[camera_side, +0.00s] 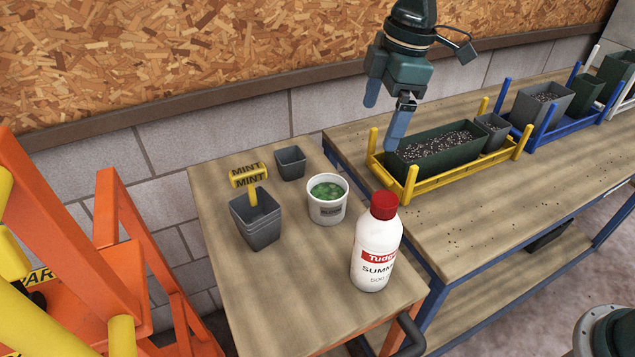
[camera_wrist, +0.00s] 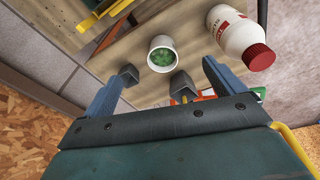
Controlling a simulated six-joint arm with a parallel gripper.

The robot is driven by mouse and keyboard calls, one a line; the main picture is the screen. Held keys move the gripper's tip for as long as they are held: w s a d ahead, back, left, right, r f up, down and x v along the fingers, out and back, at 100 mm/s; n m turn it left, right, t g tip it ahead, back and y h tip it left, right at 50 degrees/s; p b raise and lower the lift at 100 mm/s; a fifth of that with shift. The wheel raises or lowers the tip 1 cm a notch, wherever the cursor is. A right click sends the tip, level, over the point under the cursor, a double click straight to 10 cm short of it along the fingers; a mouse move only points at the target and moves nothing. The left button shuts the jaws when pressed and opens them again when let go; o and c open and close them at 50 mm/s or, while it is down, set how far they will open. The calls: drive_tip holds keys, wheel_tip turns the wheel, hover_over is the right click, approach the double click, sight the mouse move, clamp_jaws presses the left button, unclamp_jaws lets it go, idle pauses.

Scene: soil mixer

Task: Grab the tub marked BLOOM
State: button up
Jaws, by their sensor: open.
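A white tub (camera_side: 327,214) with green contents and a small label stands upright on the small wooden table; the label is too small to read. It also shows in the wrist view (camera_wrist: 162,40), beyond my fingertips. My gripper (camera_side: 381,126) is open and empty, above and to the right of the tub in the side view, near the yellow rack. In the wrist view, my two fingers (camera_wrist: 155,80) are apart with nothing between them.
A white bottle with a red cap (camera_side: 377,245) stands close to the tub's right. A yellow rack (camera_side: 410,190) holds soil planters. A blue rack (camera_side: 560,128) is farther right.

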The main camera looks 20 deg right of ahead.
sight(328, 181)
drive_tip(key=w+a+f+n+g, duration=0.1)
drive_tip(key=w+a+f+n, duration=0.2)
drive_tip(key=a+f, duration=0.3)
drive_tip(key=shift+w+f, duration=0.15)
drive_tip(key=shift+w, duration=0.1)
drive_tip(key=shift+a+f, duration=0.1)
drive_tip(key=shift+a+f, duration=0.15)
drive_tip(key=shift+f, duration=1.25)
drive_tip(key=shift+a+f, duration=0.2)
drive_tip(key=shift+f, duration=1.15)
drive_tip(key=shift+a+f, duration=0.15)
drive_tip(key=shift+f, duration=1.25)
drive_tip(key=shift+a+f, duration=0.1)
drive_tip(key=shift+f, duration=2.5)
drive_tip(key=c, duration=1.2)
drive_tip(key=shift+r, duration=0.15)
